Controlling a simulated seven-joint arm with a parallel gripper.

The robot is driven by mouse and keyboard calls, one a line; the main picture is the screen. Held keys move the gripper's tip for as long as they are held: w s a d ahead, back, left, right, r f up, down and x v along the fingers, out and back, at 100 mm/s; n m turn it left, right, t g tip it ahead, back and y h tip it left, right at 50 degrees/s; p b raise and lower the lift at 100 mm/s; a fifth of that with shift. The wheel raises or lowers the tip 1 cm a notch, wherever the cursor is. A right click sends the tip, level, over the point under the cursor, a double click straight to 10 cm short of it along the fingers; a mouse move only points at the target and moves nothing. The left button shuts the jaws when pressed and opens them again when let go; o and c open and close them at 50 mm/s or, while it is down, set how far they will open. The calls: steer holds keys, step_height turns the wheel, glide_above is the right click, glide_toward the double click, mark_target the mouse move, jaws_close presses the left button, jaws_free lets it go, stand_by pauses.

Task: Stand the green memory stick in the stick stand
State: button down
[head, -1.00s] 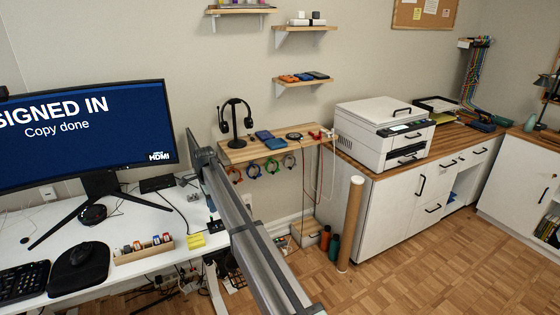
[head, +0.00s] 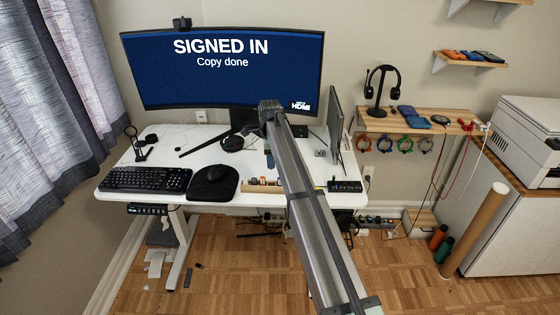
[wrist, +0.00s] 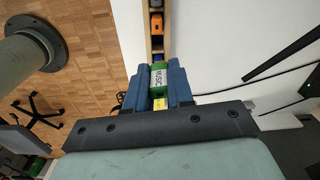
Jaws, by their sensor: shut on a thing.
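In the wrist view my gripper (wrist: 160,82) has its blue fingers shut on the green memory stick (wrist: 159,77), which has a white label reading MUSIC. A yellow patch shows just below the label. The wooden stick stand (wrist: 147,35) runs up from the fingertips, with an orange stick (wrist: 156,24) and a grey one in it. The near end of the stand is partly hidden by the fingers. In the head view the stand (head: 249,189) is at the desk's front edge, and my gripper (head: 269,161) is just behind and above it. The green stick is not discernible there.
A second screen (head: 336,120) stands edge-on to the right. The desk between mouse pad and monitor is mostly clear.

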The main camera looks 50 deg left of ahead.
steer(key=shift+d+m, duration=0.1)
steer(key=shift+m, duration=0.9)
steer(key=shift+f, duration=0.2)
steer(key=shift+f, duration=2.7)
steer(key=shift+f, duration=1.35)
steer(key=shift+r, duration=0.1)
steer(key=shift+r, duration=0.9)
steer(key=shift+f, duration=0.85)
stand_by(0.9)
